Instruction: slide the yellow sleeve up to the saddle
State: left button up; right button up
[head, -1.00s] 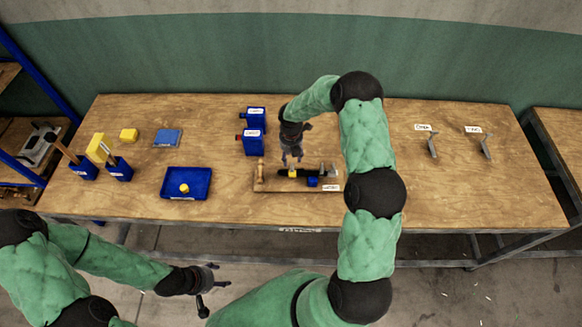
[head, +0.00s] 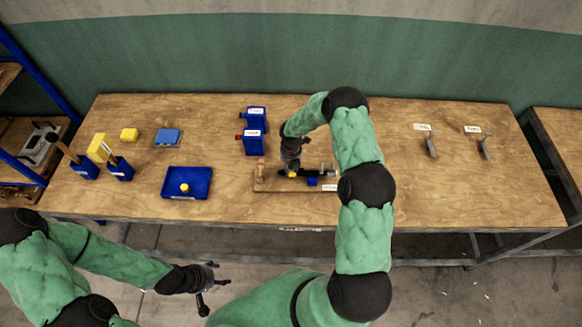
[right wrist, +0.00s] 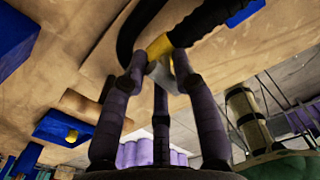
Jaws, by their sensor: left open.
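The yellow sleeve (head: 291,172) sits on a dark tube (head: 308,172) on a wooden fixture board. It also shows in the right wrist view (right wrist: 158,46). My right gripper (head: 292,164) is down at the sleeve, with fingertips on either side of it in the right wrist view (right wrist: 160,62). Whether they press on it is unclear. A blue block (head: 312,181) is under the tube, right of the sleeve; I cannot tell whether it is the saddle. My left gripper (head: 208,287) is open and empty, in front of the table.
The wooden board (head: 270,187) has a peg (head: 261,172) at its left end and a grey upright near its right. A blue tray (head: 170,190) with a yellow piece stands left. Blue labelled boxes (head: 253,142) stand behind.

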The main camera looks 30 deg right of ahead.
aim_at(303, 172)
grip_shut()
jog(key=s+d, duration=0.1)
jog(key=d, duration=0.2)
jog(key=s+d, duration=0.1)
jog(key=shift+s+d, duration=0.2)
jog(key=shift+s, duration=0.1)
jog(key=o, duration=0.7)
grip_release()
jog(key=shift+o, duration=0.2)
jog(key=shift+w, duration=0.1)
notch_tip(303, 172, up, 12)
